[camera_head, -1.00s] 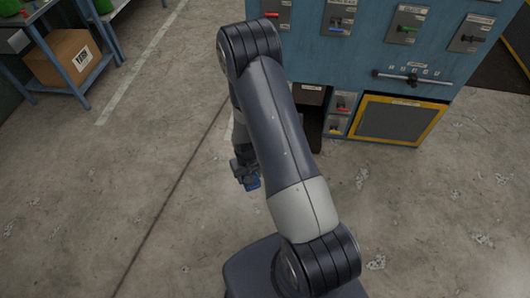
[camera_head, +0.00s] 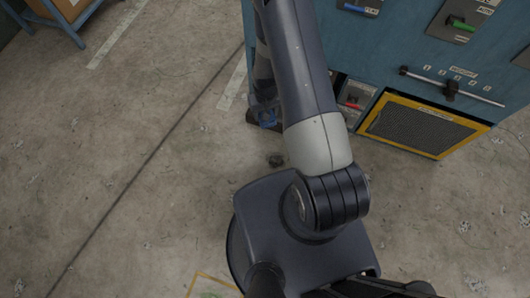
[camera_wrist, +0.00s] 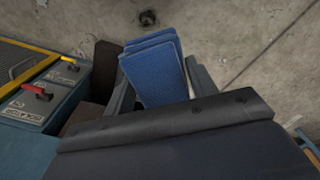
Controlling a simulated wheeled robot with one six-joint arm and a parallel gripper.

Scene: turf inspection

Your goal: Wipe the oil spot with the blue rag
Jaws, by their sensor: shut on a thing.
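My gripper (camera_wrist: 160,88) is shut on the blue rag (camera_wrist: 152,65), a folded stack of blue cloth held between the two fingers. In the head view the rag (camera_head: 268,120) shows as a small blue patch to the left of my arm, low in front of the cabinet. A small dark oil spot (camera_head: 276,160) lies on the concrete floor, just below the rag in the picture. In the wrist view the oil spot (camera_wrist: 147,18) shows beyond the rag's far edge, apart from it in the picture. The rag's height above the floor is hard to tell.
A blue control cabinet (camera_head: 400,45) with levers, a slide handle (camera_head: 450,88) and a yellow-framed grille (camera_head: 425,125) stands close on the right. A blue shelf (camera_head: 65,22) with a cardboard box is at the upper left. Open concrete floor lies to the left.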

